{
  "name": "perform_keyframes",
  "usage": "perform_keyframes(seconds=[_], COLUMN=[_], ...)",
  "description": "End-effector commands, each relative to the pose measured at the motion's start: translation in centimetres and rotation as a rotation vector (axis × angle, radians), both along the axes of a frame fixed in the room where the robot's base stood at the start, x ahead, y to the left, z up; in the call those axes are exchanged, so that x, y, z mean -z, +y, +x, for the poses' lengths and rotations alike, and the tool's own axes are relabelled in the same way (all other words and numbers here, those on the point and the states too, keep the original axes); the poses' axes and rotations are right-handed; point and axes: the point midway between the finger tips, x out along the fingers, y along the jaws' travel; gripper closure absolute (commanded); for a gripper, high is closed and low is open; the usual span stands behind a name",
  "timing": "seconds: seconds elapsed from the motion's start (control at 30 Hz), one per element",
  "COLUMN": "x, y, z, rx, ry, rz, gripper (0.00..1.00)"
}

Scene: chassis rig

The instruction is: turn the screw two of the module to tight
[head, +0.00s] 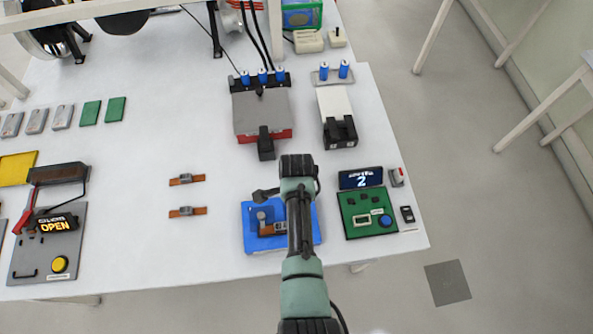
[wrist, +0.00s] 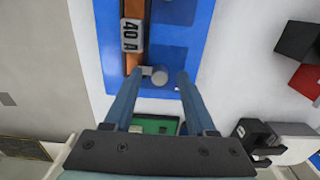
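The blue module (head: 251,243) lies near the table's front edge, partly hidden by my arm in the head view. In the wrist view its blue plate (wrist: 190,45) carries an orange strip with a grey block marked 40 A (wrist: 131,36). At the strip's near end is a round grey screw head (wrist: 159,76). My gripper (wrist: 160,75) is open, with one finger on each side of this screw head and a visible gap at least on the right. In the head view my gripper (head: 270,192) is over the module; its fingertips are hard to make out.
Right of the module stand a green board (head: 354,228) with a blue button and a dark display (head: 360,178) reading 2. A grey and red box (head: 262,112) and a white box (head: 334,102) stand behind. Two orange-strip parts (head: 187,180) lie left, with clear table around them.

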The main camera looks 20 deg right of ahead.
Motion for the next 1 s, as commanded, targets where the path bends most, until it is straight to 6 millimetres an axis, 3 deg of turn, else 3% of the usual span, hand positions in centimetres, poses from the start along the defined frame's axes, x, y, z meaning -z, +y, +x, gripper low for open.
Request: perform_keyframes(seconds=[0.37, 1.0], x=[-1.1, -11.7], y=[0.0, 0.0], z=[0.1, 0.1], rx=[0.000, -0.001], ry=[-0.002, -0.003], rz=[-0.001, -0.001], gripper=[0.44, 0.44])
